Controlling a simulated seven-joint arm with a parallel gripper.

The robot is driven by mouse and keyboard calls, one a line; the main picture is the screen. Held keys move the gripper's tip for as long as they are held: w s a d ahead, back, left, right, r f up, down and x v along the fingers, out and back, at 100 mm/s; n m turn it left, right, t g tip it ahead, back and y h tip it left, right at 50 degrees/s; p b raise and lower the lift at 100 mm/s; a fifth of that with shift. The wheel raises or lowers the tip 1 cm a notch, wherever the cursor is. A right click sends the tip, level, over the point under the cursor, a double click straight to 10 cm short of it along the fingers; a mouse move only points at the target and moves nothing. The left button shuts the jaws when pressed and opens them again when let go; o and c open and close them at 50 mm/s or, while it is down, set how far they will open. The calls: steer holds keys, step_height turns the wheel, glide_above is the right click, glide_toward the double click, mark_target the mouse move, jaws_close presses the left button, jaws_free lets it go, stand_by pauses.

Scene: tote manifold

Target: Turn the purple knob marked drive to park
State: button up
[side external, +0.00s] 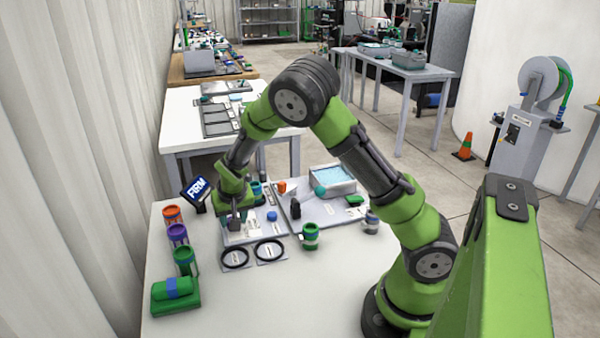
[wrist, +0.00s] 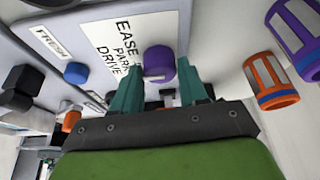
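The purple knob (wrist: 160,60) is a short round cap on the panel (wrist: 204,22) in the wrist view. Beside it is a white label (wrist: 118,45) reading EASE, PARK and DRIVE. A small pale mark shows on the knob's lower edge; I cannot tell which word it points to. My gripper (wrist: 158,66) is open, with one teal finger on each side of the knob in the picture. A gap shows at each side, and contact is not clear. In the side external view my gripper (side external: 235,224) is low over the panel and hides the purple knob.
A blue knob (wrist: 76,73) and black parts share the panel. An orange cup (wrist: 268,82) and purple cup (wrist: 296,40) stand nearby. Two black rings (side external: 235,258) lie at the panel's front. A green cup (side external: 310,236) stands right. The front table (side external: 270,310) is clear.

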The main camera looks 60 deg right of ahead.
steer(key=o, duration=0.3)
steer(key=v, duration=1.7)
steer(key=shift+f, duration=0.1)
steer(key=shift+s+a+r+n+t+y, duration=0.75)
steer(key=shift+s+a+r, duration=0.4)
steer(key=shift+s, duration=1.8)
steer(key=shift+s+a+r+n+t+y, duration=0.55)
steer(key=shift+s+a+r+y, duration=0.6)
steer(key=shift+s, duration=1.85)
steer(key=shift+s+a+r+n+t+y, duration=0.6)
steer(key=shift+s+a+r, duration=0.55)
steer(key=shift+s, duration=1.8)
